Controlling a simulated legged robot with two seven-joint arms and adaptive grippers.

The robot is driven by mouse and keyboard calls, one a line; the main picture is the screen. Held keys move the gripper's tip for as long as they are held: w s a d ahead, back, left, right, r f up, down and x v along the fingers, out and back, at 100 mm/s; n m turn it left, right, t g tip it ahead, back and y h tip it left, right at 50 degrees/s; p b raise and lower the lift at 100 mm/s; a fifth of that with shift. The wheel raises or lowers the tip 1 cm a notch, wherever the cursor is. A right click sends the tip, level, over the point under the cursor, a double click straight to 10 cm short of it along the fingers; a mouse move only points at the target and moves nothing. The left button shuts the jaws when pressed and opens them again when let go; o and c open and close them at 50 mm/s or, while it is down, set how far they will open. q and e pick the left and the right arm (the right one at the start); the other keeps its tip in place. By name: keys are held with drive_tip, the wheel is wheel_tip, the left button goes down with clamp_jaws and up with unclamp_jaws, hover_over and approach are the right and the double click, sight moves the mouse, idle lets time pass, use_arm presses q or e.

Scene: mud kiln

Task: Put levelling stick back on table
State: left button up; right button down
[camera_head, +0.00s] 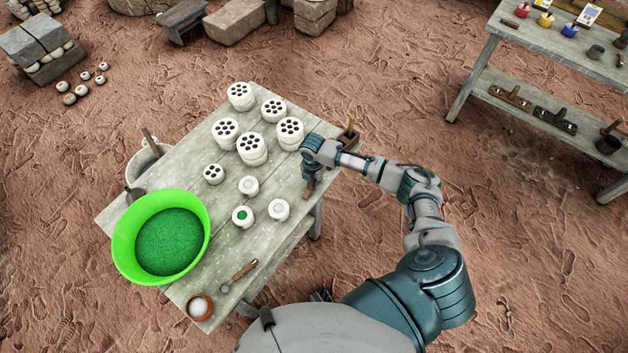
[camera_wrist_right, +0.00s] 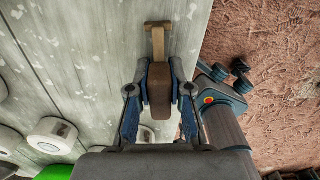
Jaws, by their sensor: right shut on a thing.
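The levelling stick (camera_wrist_right: 158,42) is a pale wooden stick with a short crosspiece at its far end and a darker brown part nearer me. My right gripper (camera_wrist_right: 158,75) is shut on the brown part, one finger on each side. In the head view the right gripper (camera_head: 309,182) is at the right edge of the grey plank table (camera_head: 185,165), and the lower end of the stick (camera_head: 308,190) shows just below it. The stick appears over or on the tabletop; I cannot tell whether it touches. My left gripper is not in view.
White pots with holed tops (camera_head: 251,148) stand on the far half. A green basin (camera_head: 120,245) of green grains, small round moulds (camera_head: 242,215), a spoon-like tool (camera_head: 238,275) and a small bowl (camera_head: 200,307) stand nearer. A wooden holder (camera_head: 347,137) is at the right corner.

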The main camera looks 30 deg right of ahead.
drive_tip(key=shift+a, duration=0.1)
idle(0.3)
drive_tip(key=c, duration=1)
unclamp_jaws()
drive_tip(key=shift+d+f, duration=0.15)
drive_tip(key=shift+d, duration=0.05)
drive_tip(key=o, duration=0.6)
drive_tip(key=shift+a, duration=0.1)
